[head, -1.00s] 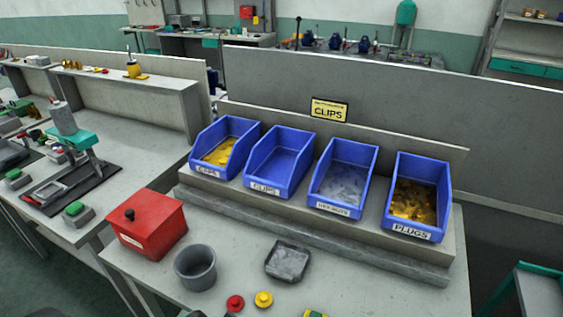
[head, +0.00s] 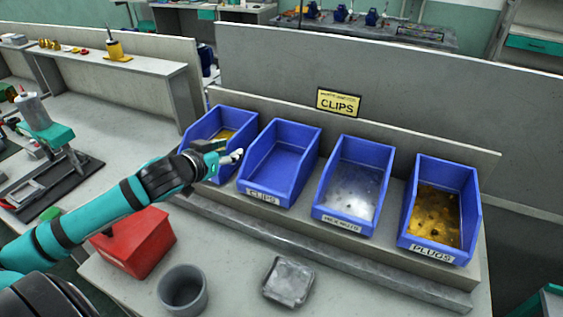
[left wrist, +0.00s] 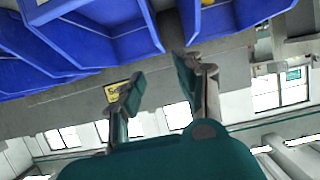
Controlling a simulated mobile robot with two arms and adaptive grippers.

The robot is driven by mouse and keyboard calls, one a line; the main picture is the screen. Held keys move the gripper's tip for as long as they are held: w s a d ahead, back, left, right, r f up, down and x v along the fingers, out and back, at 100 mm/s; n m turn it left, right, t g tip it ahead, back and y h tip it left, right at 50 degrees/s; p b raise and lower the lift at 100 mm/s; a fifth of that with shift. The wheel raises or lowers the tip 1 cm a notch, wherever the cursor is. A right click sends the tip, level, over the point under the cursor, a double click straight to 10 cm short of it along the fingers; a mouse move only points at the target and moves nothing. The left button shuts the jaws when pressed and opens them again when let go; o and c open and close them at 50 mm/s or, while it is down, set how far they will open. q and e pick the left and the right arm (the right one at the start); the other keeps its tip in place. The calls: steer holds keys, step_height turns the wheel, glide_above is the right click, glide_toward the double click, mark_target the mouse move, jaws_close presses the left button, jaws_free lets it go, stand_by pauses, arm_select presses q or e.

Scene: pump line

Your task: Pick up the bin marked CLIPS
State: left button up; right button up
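The bin marked CLIPS (head: 283,163) is blue, open-topped and empty, with a white front label. It stands second from the left in a row of blue bins on the raised shelf. My left gripper (head: 229,153) reaches in from the left, in front of the leftmost bin and just left of the CLIPS bin. It holds nothing. In the left wrist view its two fingers (left wrist: 158,82) are spread apart, with blue bins at the top of the picture. I cannot tell there which bin is which. My right gripper is not in view.
The leftmost bin (head: 236,123) holds yellow parts and is partly hidden by my gripper. A bin with grey parts (head: 376,155) and the PLUGS bin (head: 448,178) stand to the right. A yellow CLIPS sign (head: 339,102) is behind. A red box (head: 140,245), grey cup (head: 183,290) and grey tray (head: 288,282) stand in front.

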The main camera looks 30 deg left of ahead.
mark_target(255, 142)
arm_select(q)
steer(key=p+x, duration=0.1)
steer(key=x, duration=0.3)
steer(key=shift+w+r, duration=0.1)
steer(key=x, duration=0.5)
steer(key=shift+p, duration=0.4)
steer(key=shift+w+f, duration=0.4)
steer(key=shift+w, duration=0.2)
steer(key=shift+w+f, duration=0.1)
steer(key=shift+w, duration=0.1)
steer(key=p+x, duration=0.2)
steer(key=x, duration=0.2)
steer(key=shift+w+f, duration=0.15)
steer(key=shift+f, duration=0.05)
steer(key=shift+w+f, duration=0.1)
steer(key=shift+w, duration=0.15)
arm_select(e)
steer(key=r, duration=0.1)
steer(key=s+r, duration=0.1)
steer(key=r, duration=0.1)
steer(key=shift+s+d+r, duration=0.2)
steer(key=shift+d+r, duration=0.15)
arm_select(q)
steer(key=shift+c, duration=0.2)
jaws_close()
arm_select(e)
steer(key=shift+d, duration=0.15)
